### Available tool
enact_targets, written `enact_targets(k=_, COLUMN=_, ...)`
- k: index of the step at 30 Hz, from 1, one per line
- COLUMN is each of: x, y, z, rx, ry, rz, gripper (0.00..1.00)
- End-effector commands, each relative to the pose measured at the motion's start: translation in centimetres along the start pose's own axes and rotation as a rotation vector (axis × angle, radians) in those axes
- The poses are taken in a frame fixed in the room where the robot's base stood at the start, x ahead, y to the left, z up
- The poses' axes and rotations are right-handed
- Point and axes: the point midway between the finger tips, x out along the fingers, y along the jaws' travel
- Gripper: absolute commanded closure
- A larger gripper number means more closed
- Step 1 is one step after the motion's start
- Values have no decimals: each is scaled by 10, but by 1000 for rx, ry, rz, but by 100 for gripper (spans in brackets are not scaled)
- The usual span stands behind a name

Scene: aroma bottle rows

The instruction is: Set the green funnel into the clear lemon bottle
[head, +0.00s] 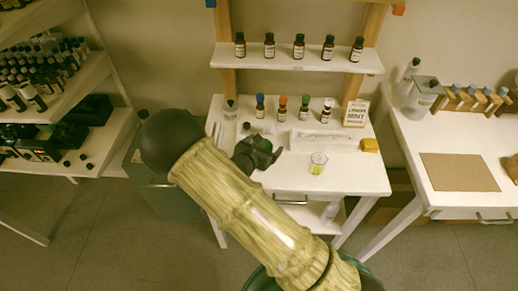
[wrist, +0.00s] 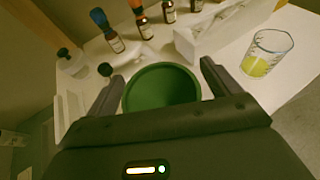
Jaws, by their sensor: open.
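The green funnel (wrist: 160,88) shows in the wrist view as a wide round green bowl between the fingers of my gripper (wrist: 162,72). My gripper is open, and a gap shows between the funnel's rim and each finger. In the head view my gripper (head: 265,147) is over the front left of the white table, and it mostly hides the funnel. A small clear bottle (wrist: 72,63) stands at the left of the table, beyond my left finger. It also shows in the head view (head: 231,111). Its label cannot be read, so I cannot tell whether it is the lemon bottle.
Brown bottles with coloured tops (head: 283,107) stand in a row at the table's back. A small dark cap (wrist: 105,69) lies near the clear bottle. A glass beaker (head: 318,164) with yellow liquid stands right of my gripper. A white tray (head: 318,141) lies behind it.

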Motion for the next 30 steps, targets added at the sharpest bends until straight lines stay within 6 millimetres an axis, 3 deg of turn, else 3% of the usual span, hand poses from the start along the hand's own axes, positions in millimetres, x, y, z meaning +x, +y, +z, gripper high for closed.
enact_targets(k=8, x=-31, y=1, z=-1, rx=2, ry=1, rz=4, gripper=11)
enact_targets(k=24, x=-139, y=1, z=0, rx=1, ry=1, rz=5, gripper=11)
enact_targets(k=30, x=-167, y=1, z=0, rx=0, ry=1, rz=2, gripper=11)
